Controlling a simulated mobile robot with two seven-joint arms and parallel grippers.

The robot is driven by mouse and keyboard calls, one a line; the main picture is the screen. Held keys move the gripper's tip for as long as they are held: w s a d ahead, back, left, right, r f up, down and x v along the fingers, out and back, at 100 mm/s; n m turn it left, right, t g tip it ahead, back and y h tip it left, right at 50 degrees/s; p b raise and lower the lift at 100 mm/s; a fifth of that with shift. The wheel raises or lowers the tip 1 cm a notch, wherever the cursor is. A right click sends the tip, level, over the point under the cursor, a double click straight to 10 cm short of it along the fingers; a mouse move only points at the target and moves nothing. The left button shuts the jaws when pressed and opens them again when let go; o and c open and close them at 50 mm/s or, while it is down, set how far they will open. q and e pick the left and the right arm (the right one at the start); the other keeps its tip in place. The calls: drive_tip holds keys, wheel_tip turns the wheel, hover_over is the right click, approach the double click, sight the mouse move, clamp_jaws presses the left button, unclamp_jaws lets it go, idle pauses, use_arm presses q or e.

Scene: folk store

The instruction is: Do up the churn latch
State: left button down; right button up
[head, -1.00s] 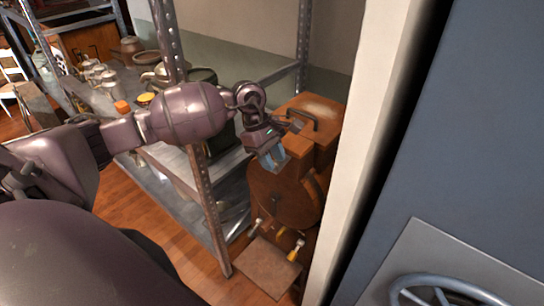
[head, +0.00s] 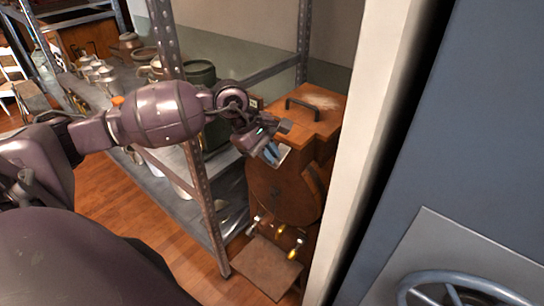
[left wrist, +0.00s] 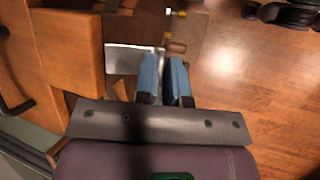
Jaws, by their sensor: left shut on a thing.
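The churn is a brown wooden barrel (head: 285,197) with a box-like top and a dark handle (head: 302,104) on its lid. It stands beside the shelf's end post. My left gripper (head: 275,153) is at the upper front of the churn, under the lid's edge. In the left wrist view its blue fingers (left wrist: 165,75) are close together at a shiny metal plate, the churn latch (left wrist: 128,60), beside the wood. The gripper is shut on the latch; the exact grip is partly hidden by the fingers. My right gripper is out of view.
A metal shelf (head: 192,165) with pots and a dark green canister (head: 201,78) stands left of the churn. A pale wall edge (head: 366,150) and a blue-grey panel with a handwheel (head: 460,290) are to the right. Clear wooden floor (head: 135,215) lies in front.

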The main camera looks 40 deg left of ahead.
use_arm(q)
drive_tip(key=f+m+t+b, duration=0.1)
drive_tip(key=f+t+b, duration=0.1)
drive_tip(key=t+b, duration=0.1)
drive_tip(key=w+f+m+t+h+b, duration=0.1)
drive_tip(key=f+t+b, duration=0.1)
drive_tip(key=t+b, duration=0.1)
drive_tip(key=f+t+h+b, duration=0.1)
drive_tip(key=f+t+b, duration=0.2)
drive_tip(key=t, duration=0.1)
drive_tip(key=shift+w+m+b, duration=0.2)
drive_tip(key=shift+m+b, duration=0.1)
drive_tip(key=shift+m, duration=0.1)
drive_tip(key=shift+w+t, duration=0.1)
drive_tip(key=shift+t, duration=0.3)
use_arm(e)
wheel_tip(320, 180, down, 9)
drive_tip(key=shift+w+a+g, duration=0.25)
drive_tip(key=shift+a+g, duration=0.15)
use_arm(q)
drive_tip(key=shift+r, duration=0.1)
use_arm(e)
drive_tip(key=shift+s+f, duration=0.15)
